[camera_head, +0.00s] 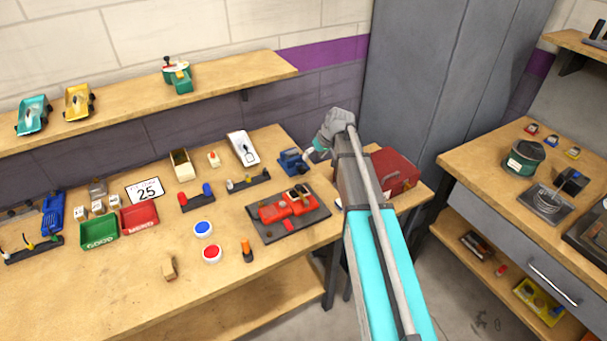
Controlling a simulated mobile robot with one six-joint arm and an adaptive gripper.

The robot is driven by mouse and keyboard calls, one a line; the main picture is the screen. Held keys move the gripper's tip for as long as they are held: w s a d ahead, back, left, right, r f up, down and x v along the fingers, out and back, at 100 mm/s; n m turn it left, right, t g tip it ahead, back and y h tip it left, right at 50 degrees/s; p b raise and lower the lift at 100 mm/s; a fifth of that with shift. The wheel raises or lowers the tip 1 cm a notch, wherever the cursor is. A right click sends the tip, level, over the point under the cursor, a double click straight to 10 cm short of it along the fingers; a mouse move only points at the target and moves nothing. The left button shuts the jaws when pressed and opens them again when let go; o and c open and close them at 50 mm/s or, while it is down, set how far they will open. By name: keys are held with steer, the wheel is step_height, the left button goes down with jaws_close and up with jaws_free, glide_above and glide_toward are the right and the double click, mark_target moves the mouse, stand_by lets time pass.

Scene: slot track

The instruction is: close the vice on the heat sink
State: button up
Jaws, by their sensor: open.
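A small blue vice (291,161) stands at the back right of the wooden workbench. Something darker shows around its jaws, but it is too small to tell whether this is the heat sink or how wide the vice is open. My gripper (314,154) is open, just right of the vice and close to its right end, pointing down and left. I cannot tell whether it touches the vice. My grey wrist and arm rise to the right of it.
A red toolbox (394,172) stands right of my arm. A dark tray with red parts (262,231) lies in front of the vice. A black rack (249,182) and a white tilted holder (243,147) stand to its left.

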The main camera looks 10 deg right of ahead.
mark_target(304, 169)
steer(key=shift+b+x, duration=3.9)
steer(key=shift+x, duration=0.75)
jaws_close()
jaws_free()
steer(key=shift+r, duration=0.1)
steer(key=p+v, duration=1.2)
steer(key=v, duration=0.1)
steer(key=shift+d+r, duration=0.15)
steer(key=shift+r, duration=0.15)
